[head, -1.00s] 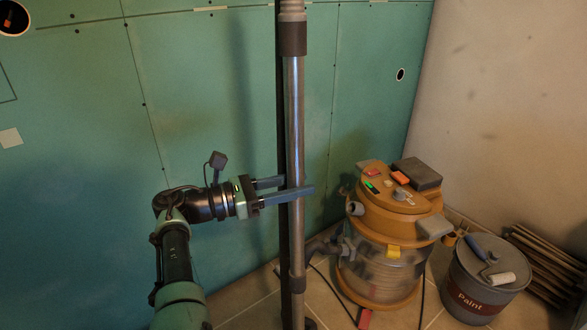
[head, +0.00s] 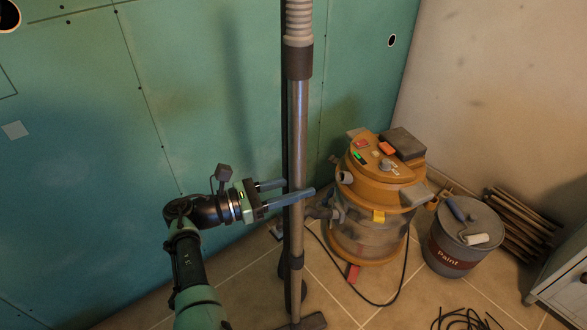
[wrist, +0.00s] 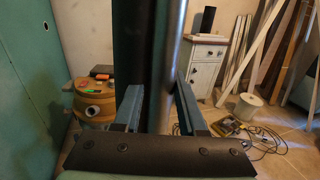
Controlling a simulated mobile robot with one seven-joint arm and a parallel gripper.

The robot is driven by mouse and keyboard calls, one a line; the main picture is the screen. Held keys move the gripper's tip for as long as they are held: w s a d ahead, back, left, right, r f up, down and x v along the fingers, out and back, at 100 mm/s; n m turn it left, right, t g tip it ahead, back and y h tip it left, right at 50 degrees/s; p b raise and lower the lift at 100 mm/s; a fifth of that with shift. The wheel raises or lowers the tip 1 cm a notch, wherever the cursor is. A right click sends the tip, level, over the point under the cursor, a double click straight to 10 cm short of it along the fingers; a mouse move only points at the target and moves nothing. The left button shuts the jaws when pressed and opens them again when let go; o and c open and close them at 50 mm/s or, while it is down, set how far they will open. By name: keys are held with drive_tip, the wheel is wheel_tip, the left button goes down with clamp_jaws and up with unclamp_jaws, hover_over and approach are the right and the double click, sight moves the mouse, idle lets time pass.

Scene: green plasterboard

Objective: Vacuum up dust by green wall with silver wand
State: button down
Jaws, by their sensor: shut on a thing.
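The silver wand (head: 298,130) stands nearly upright in front of the green wall (head: 190,90), with a grey ribbed hose (head: 299,20) at its top and a floor head (head: 302,323) on the tiles at the bottom edge of the head view. My gripper (head: 300,193) is shut on the wand at mid-height, its two blue fingers either side of the tube. In the wrist view the wand (wrist: 172,70) rises between the fingers. The orange vacuum (head: 375,195) stands behind and right of the wand, with a green light on its lid. I cannot make out dust on the floor.
A paint bucket (head: 462,240) with a roller on its lid, a stack of wooden slats (head: 518,222) and a grey cabinet (head: 563,285) stand at the right. A black cable (head: 372,303) lies on the tiles. Bare tile (head: 255,285) shows left of the wand.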

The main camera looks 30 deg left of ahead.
drive_tip(key=s+d+p, duration=1.3)
drive_tip(key=d+p, duration=0.5)
drive_tip(key=p, duration=0.4)
drive_tip(key=shift+s, duration=0.35)
drive_tip(key=shift+r, duration=0.1)
wheel_tip(320, 180, up, 5)
drive_tip(key=p, duration=0.5)
idle(0.4)
drive_tip(key=shift+a, duration=0.1)
idle(0.5)
